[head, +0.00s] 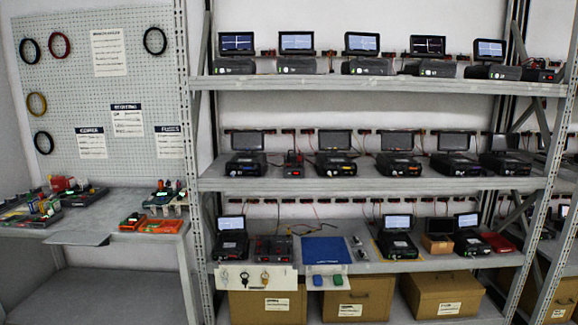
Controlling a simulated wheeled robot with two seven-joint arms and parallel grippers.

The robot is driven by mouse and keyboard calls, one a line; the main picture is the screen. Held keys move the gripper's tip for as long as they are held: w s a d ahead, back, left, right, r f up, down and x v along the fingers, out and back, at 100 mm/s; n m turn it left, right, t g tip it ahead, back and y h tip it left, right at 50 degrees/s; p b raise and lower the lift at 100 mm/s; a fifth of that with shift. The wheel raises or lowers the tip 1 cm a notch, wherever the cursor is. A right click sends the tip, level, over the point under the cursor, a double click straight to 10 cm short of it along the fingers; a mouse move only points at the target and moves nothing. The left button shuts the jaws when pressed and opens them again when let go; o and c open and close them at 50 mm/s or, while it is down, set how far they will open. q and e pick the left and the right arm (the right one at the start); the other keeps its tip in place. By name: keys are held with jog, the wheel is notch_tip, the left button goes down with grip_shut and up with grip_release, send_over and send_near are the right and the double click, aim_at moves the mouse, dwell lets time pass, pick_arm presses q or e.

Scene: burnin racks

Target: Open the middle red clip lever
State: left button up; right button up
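Small red clips sit along the dark strips behind the devices on the rack. On the middle shelf (380,187), a red-and-black unit (293,163) stands between black testers with raised screens. Small red-and-black connectors (367,131) show on the strip above that shelf. Thin red and dark wires hang from some of them. The clips are too small to tell which is the middle lever or whether any lever is open. Neither of my grippers is in view.
A pegboard (85,65) with cable loops and paper sheets stands at left, above a bench (25,231) with coloured parts. The lower shelf (380,267) carries a blue mat (325,250) and testers. Cardboard boxes (357,298) stand underneath.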

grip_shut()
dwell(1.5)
